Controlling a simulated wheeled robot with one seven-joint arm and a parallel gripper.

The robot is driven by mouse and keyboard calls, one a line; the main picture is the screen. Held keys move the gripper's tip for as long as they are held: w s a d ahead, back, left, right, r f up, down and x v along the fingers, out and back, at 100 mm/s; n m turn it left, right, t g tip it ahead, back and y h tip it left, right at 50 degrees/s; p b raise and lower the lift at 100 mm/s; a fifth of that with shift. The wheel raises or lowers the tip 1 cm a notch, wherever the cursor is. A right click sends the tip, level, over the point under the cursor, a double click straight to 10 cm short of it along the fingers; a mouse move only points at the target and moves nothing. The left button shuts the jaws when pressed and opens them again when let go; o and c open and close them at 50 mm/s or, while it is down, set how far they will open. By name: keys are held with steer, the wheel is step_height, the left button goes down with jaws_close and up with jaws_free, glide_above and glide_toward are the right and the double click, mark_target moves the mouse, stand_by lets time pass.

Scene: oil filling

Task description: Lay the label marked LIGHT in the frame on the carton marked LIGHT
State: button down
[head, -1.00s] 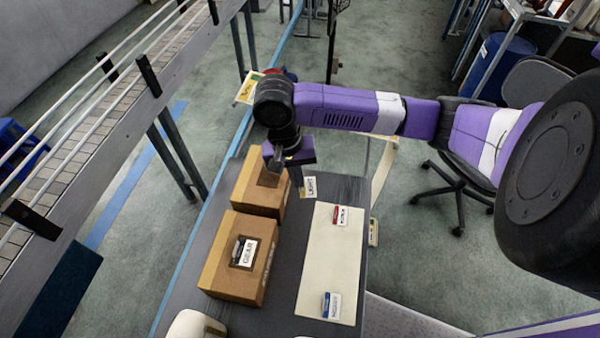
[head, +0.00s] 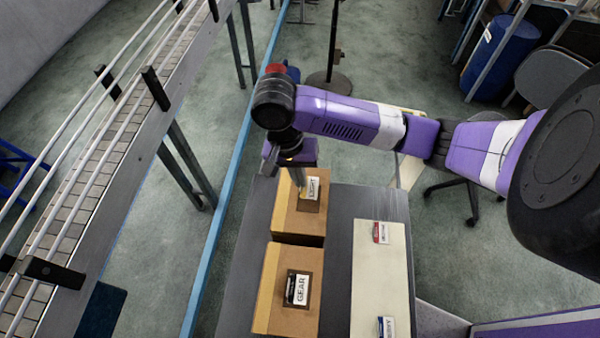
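The far carton (head: 284,217) stands on the dark table, with a dark frame (head: 310,207) on its top. Any marking on its side is not readable. My gripper (head: 301,186) is over this carton's top, pointing down. It appears shut on the white label marked LIGHT (head: 313,188), which is over the frame and partly overlaps it in view. I cannot tell whether the label touches the carton. The fingertips are small and partly hidden.
The near carton (head: 268,300) has a label marked GEAR (head: 301,290) in its frame. A pale board (head: 378,280) on the right bears a red-marked label (head: 381,232) and a blue-marked label (head: 387,327).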

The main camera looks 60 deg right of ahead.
steer(key=shift+f+b, duration=1)
steer(key=shift+f, duration=1)
steer(key=shift+f+p, duration=0.5)
steer(key=shift+f, duration=0.1)
steer(key=shift+f+p, duration=0.1)
steer(key=shift+p, duration=0.4)
steer(key=c, duration=1.2)
jaws_free()
step_height(320, 180, up, 8)
